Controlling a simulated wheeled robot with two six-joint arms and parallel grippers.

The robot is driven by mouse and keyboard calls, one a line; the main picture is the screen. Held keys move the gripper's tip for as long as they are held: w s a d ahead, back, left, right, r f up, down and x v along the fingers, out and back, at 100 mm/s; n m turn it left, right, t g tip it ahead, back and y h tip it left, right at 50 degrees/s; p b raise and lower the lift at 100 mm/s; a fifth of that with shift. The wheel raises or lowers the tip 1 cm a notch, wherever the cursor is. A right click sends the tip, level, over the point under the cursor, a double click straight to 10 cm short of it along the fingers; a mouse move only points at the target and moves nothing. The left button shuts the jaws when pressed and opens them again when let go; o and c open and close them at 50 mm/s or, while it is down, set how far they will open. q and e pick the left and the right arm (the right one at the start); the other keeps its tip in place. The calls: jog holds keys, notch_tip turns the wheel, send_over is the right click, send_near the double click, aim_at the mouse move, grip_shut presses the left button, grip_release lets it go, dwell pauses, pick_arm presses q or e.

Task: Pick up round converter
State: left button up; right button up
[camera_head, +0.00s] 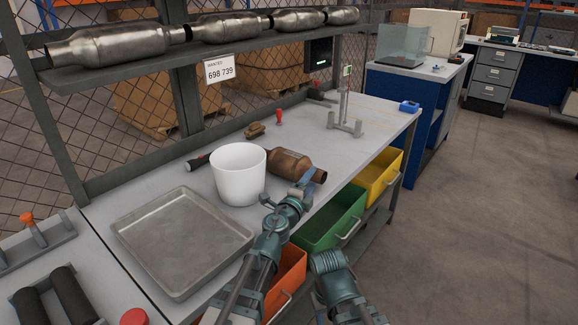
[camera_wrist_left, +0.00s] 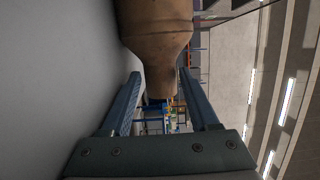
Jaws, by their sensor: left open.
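The round converter (camera_head: 288,163) is a rusty brown barrel with narrower pipe ends. It lies on the grey workbench behind and to the right of the white bucket. My left gripper (camera_head: 306,180) is at its near right end. In the left wrist view, the converter (camera_wrist_left: 158,28) comes down from the top, and its narrow neck lies between the two open fingers of the gripper (camera_wrist_left: 160,76). A gap shows beside the neck, and I cannot tell whether either finger touches it. My right arm shows low in the head view, but its fingers cannot be made out.
The white bucket (camera_head: 239,175) stands close left of the converter, with a metal tray (camera_head: 180,243) nearer. A dark flashlight (camera_head: 198,163) lies behind the bucket. A stand (camera_head: 345,123) is farther right. Green (camera_head: 330,222) and yellow (camera_head: 378,178) bins hang below the bench edge.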

pick_arm(q)
jog(key=x, duration=0.4)
jog(key=shift+s, duration=0.15)
grip_shut()
